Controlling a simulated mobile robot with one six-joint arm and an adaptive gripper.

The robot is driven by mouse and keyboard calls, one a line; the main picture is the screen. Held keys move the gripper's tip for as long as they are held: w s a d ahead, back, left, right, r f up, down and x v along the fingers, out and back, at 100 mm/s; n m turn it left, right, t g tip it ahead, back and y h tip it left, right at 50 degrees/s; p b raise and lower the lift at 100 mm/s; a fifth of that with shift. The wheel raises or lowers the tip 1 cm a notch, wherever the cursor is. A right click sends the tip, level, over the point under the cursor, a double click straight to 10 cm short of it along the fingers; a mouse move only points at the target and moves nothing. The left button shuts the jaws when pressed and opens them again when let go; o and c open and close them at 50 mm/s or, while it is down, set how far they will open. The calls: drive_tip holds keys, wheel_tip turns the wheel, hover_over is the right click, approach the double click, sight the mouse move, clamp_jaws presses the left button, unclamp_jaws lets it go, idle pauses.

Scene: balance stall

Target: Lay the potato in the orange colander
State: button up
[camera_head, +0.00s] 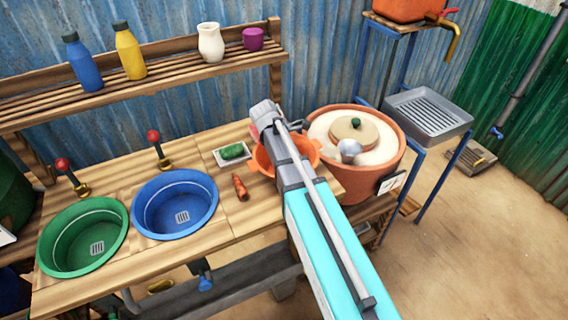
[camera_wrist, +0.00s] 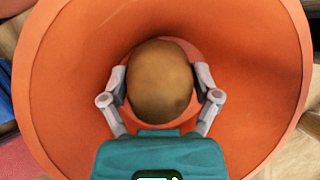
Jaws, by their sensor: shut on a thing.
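The orange colander (camera_head: 261,160) stands on the wooden counter, partly hidden behind my arm in the head view. In the wrist view the colander (camera_wrist: 75,60) fills most of the picture, its wide rim surrounding my gripper. The potato (camera_wrist: 160,80) is brown and rounded, seen over the middle of the colander. My gripper (camera_wrist: 162,88) is shut on the potato, one finger on each side. Whether the potato touches the colander's bottom cannot be told. In the head view the potato and fingertips are hidden by my arm.
A blue basin (camera_head: 174,203) and a green basin (camera_head: 83,237) are further left. A large clay pot (camera_head: 384,176) stands close on the right.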

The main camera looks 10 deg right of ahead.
idle(0.4)
drive_tip(key=o, duration=1)
drive_tip(key=shift+r, duration=0.25)
wheel_tip(320, 180, up, 12)
drive_tip(key=p, duration=1.2)
drive_tip(key=shift+s+f, duration=0.1)
